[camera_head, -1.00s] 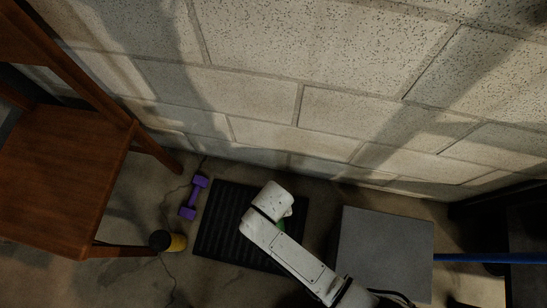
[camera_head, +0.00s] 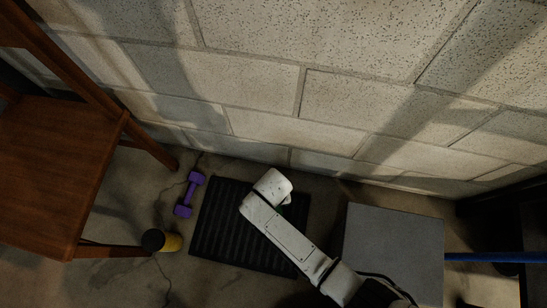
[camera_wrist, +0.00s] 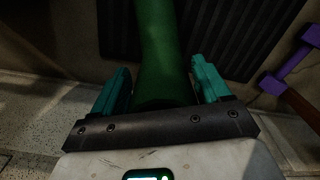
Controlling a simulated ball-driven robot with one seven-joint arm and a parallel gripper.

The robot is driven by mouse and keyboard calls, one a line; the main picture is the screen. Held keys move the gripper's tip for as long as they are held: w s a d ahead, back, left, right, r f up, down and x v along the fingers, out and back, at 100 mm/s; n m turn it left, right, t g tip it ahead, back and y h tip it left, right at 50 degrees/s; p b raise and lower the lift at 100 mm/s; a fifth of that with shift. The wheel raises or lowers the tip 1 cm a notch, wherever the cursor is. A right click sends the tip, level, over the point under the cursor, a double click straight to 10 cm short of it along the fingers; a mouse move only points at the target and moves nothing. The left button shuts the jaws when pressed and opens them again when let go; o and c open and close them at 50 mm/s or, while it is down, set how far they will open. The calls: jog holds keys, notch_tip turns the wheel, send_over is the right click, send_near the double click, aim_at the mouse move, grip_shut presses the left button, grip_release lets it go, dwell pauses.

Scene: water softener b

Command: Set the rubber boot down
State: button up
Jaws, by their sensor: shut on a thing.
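The rubber boot (camera_wrist: 163,50) is green, and in the wrist view its shaft runs up between the teal fingers of my gripper (camera_wrist: 160,70). My gripper is shut on it. The boot's far end passes out of the top of the wrist view, so I cannot tell whether it touches anything. In the head view only a sliver of green (camera_head: 287,201) shows beside my white arm, over the black ribbed mat (camera_head: 218,238). My arm hides the fingers there.
A purple dumbbell (camera_head: 190,194) lies left of the mat. A yellow-and-black object (camera_head: 160,240) stands near a wooden chair (camera_head: 60,170). A grey box (camera_head: 393,255) is to the right. A block wall (camera_head: 300,90) rises behind. The mat's left part is clear.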

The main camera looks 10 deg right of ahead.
jog(key=o, duration=1.7)
notch_tip(320, 180, up, 12)
jog(key=p, duration=0.6)
jog(key=s+d+r, duration=0.3)
jog(key=d+r, duration=0.2)
jog(key=d, duration=0.3)
jog(key=s+d+r, duration=0.4)
jog(key=d+r, duration=0.2)
jog(key=d, duration=0.2)
jog(key=s+d+r+t, duration=0.1)
jog(key=s+d+r, duration=0.3)
jog(key=d, duration=0.4)
jog(key=shift+s+d+r+m, duration=0.15)
jog(key=shift+d+r+m, duration=0.2)
jog(key=shift+r, duration=0.3)
jog(key=shift+a, duration=0.1)
